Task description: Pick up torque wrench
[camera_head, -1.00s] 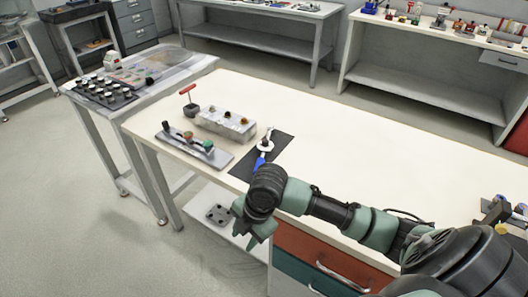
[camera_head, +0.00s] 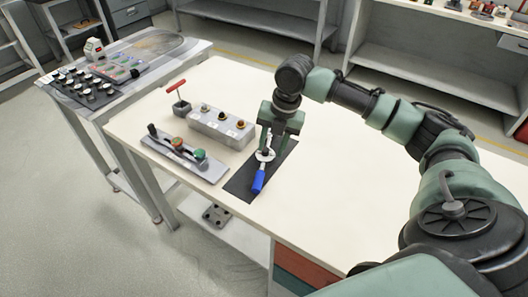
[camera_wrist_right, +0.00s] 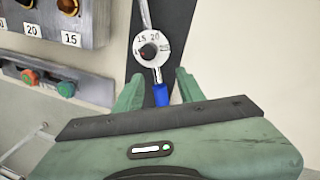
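The torque wrench (camera_head: 258,181) has a blue handle, a round white dial and a metal shaft. It lies on a dark mat (camera_head: 239,184) near the front edge of the white table. In the right wrist view the wrench's dial (camera_wrist_right: 151,47) faces up, with its blue handle running down between my fingers. My right gripper (camera_head: 273,149) points down over the wrench near the dial. Its fingers (camera_wrist_right: 158,88) are apart, one on each side of the wrench, with gaps showing. Part of the handle is hidden behind the gripper body in the wrist view. My left gripper is not in view.
Left of the mat stand a grey block with knobs and number labels (camera_head: 221,129), a panel with coloured knobs (camera_head: 187,156) and a red T-handled tool (camera_head: 178,96). A side bench (camera_head: 158,50) adjoins at left. The table right of the mat is clear.

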